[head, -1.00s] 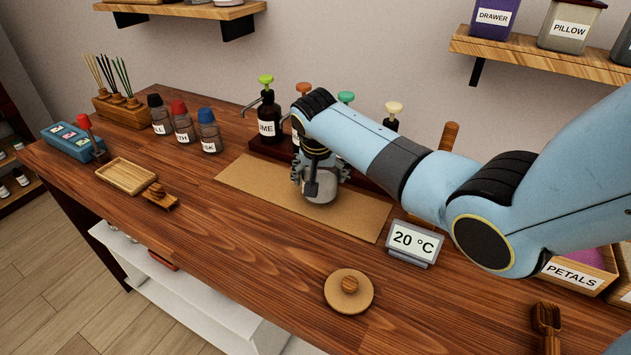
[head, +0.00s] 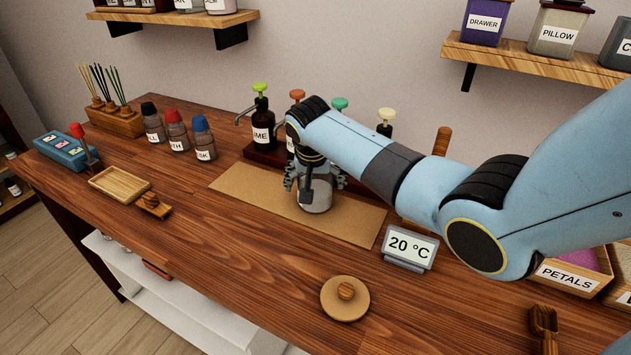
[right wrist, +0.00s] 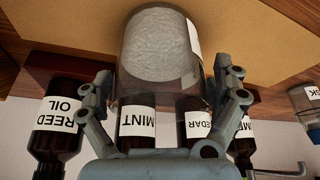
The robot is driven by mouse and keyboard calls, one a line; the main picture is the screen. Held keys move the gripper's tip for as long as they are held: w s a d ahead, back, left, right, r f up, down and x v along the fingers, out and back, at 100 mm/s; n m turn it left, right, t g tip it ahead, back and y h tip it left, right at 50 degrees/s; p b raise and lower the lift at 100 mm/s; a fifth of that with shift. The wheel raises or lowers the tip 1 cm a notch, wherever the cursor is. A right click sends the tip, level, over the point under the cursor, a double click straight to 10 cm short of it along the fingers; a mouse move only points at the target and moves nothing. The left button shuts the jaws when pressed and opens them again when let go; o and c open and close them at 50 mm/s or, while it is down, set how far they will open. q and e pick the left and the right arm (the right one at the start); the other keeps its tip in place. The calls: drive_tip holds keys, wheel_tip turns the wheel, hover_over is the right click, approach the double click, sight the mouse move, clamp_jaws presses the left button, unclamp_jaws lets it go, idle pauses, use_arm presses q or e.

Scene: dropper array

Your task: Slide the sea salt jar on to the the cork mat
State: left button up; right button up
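The sea salt jar (head: 315,199), a clear glass jar with pale grainy contents, stands upright on the tan cork mat (head: 247,180). It also shows at the top of the right wrist view (right wrist: 160,55), with a white label edge on its right; no label text is readable. My left gripper is not in view.
Pump bottles (head: 262,125) stand in a dark rack behind the mat. A temperature display (head: 408,247) is at the mat's right end, and a round cork lid (head: 345,298) lies in front. Three capped jars (head: 177,132) stand left.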

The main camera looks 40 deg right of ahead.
drive_tip(key=shift+f, duration=0.1)
idle(0.3)
drive_tip(key=v, duration=1.2)
